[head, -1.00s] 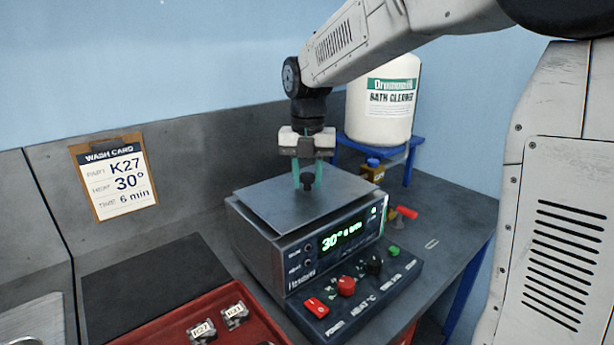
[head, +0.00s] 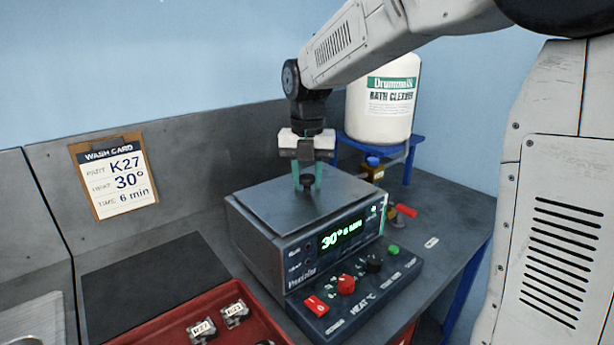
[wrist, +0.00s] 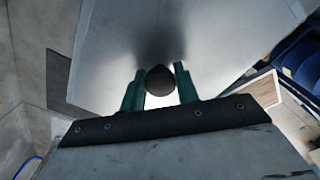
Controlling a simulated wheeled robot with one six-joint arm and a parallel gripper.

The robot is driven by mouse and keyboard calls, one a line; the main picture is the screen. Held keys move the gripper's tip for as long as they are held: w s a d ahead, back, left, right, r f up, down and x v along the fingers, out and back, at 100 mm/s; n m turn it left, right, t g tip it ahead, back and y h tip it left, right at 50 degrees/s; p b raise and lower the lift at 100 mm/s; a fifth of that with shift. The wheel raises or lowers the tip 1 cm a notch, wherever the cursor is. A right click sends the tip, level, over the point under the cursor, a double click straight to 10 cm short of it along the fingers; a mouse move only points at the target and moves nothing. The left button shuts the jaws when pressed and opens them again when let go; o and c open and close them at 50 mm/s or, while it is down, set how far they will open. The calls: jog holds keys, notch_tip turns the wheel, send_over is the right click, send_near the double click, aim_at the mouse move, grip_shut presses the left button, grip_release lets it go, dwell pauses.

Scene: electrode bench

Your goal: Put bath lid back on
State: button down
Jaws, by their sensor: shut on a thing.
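The bath lid (head: 275,207) is a flat grey metal plate lying over the top of the bath (head: 258,247), a dark box with a green display reading 30° 6 MIN. My gripper (head: 307,181) is above the lid with its green fingers shut on the lid's dark round knob (wrist: 160,80). In the wrist view the fingers stand on either side of the knob, and the pale lid (wrist: 200,40) fills most of the picture. The lid looks level and about flush with the bath's edges. Whether a thin gap is left under it I cannot tell.
A control panel (head: 358,284) with red, black and green knobs juts out in front. A red tray (head: 180,322) with K27 parts is at the front left. A white bath cleaner tub (head: 381,108) stands on a blue stand behind. The wash card (head: 114,176) leans against the wall.

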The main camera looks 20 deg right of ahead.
jog(key=shift+f, duration=0.25)
jog(key=shift+c, duration=2.4)
grip_release()
jog(key=shift+r, duration=0.1)
jog(key=shift+r, duration=3.4)
